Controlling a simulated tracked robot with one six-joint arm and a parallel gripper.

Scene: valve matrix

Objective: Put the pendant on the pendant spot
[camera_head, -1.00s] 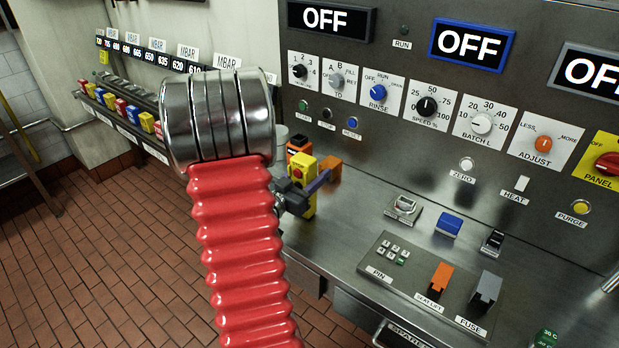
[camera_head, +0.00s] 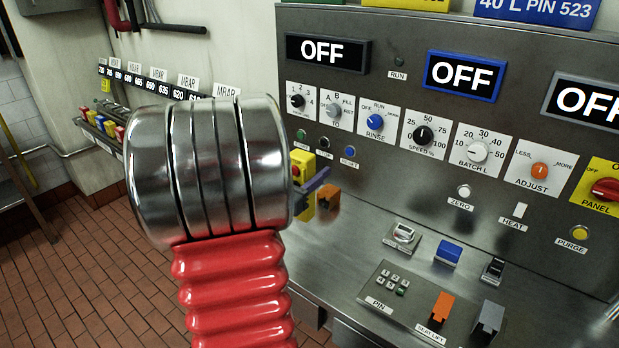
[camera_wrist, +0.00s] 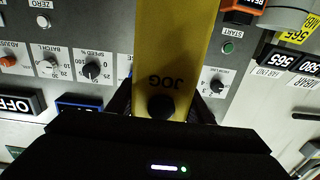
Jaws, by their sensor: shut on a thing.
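The pendant (camera_wrist: 168,60) is a yellow box that shows in the wrist view, with the word JOG and a black button. My gripper (camera_wrist: 163,106) is shut on it, with a dark finger on each side. In the head view, part of the pendant (camera_head: 302,166) with a red button shows past my silver and red arm, which hides my gripper. A purple bar (camera_head: 315,181) shows beside the pendant. An orange bracket (camera_head: 328,195) stands on the bench just below and right of it. I cannot tell which place is the pendant spot.
The steel control panel (camera_head: 375,78) with dials and OFF displays rises behind the bench (camera_head: 365,240). A keypad (camera_head: 391,279), a blue switch (camera_head: 448,252) and an orange lever (camera_head: 441,305) stand on the bench. A rack of coloured blocks (camera_head: 107,125) stands at the left.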

